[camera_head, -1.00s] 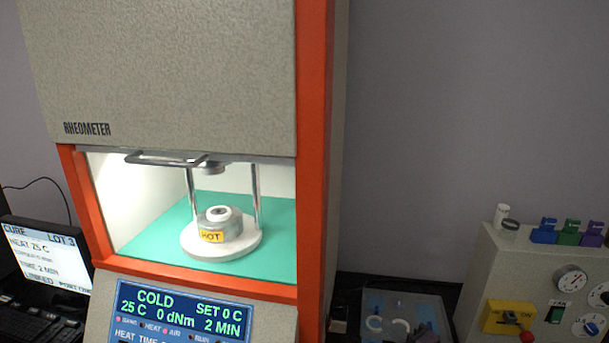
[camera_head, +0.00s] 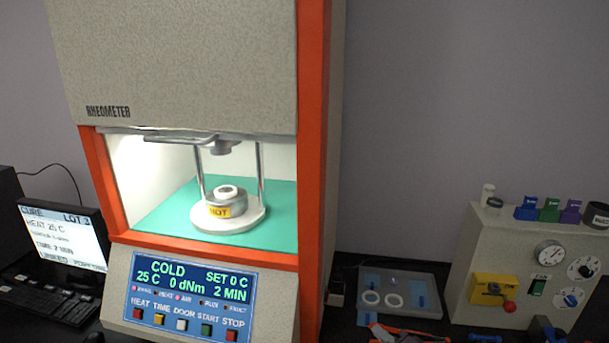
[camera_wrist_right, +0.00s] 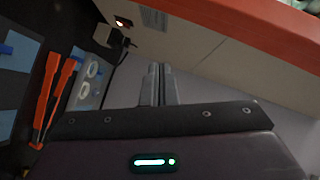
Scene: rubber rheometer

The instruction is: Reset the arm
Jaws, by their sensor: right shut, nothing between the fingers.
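My right gripper (camera_wrist_right: 160,72) shows in the right wrist view. Its two grey fingers are together, with nothing between them. It points toward the rheometer's grey side and orange edge, and no contact is visible. I cannot clearly make it out in the head view. My left gripper is not in view. The rheometer (camera_head: 180,60) stands at left centre in the head view, its chamber open at the front. A metal cup with a HOT label (camera_head: 219,211) and a white ring on top sits on the round white base inside. The display (camera_head: 190,285) reads COLD, 25 C.
A grey tray (camera_head: 425,275) with white rings lies right of the rheometer. Orange-handled tools (camera_wrist_right: 58,88) lie beside it. A control box (camera_head: 455,295) with dials, a yellow switch plate and small coloured blocks on top stands at right. A monitor (camera_head: 62,238) and keyboard are at left.

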